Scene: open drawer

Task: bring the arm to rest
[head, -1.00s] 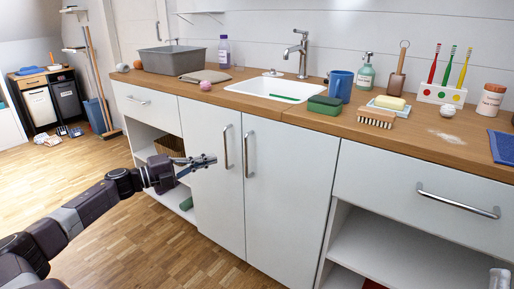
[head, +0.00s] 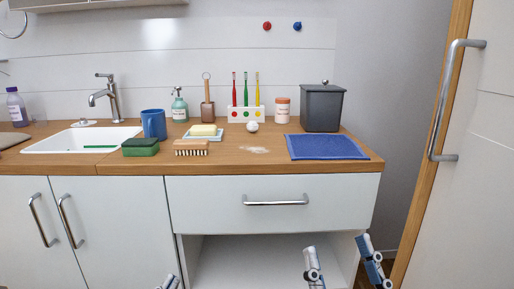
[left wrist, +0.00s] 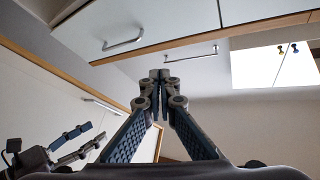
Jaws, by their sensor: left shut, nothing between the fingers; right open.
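My left gripper (head: 168,283) just enters the bottom edge of the head view, in front of the cabinet, with only its tip showing. In the left wrist view its two fingers (left wrist: 160,78) meet at the tips, with nothing between them. My right gripper (head: 342,262) is at the bottom right of the head view, fingers spread wide and empty, in front of the open shelf space. It also shows at the left of the left wrist view (left wrist: 78,145). The drawer (head: 275,220) with its bar handle (head: 275,203) is shut. Neither gripper visibly touches anything.
The wooden counter (head: 250,163) holds a sink (head: 60,142), a blue mug (head: 154,124), a green sponge (head: 140,147), a brush (head: 191,148), a toothbrush holder (head: 246,114), a blue cloth (head: 325,147) and a grey bin (head: 321,107). A door (head: 462,180) with a long handle stands at the right.

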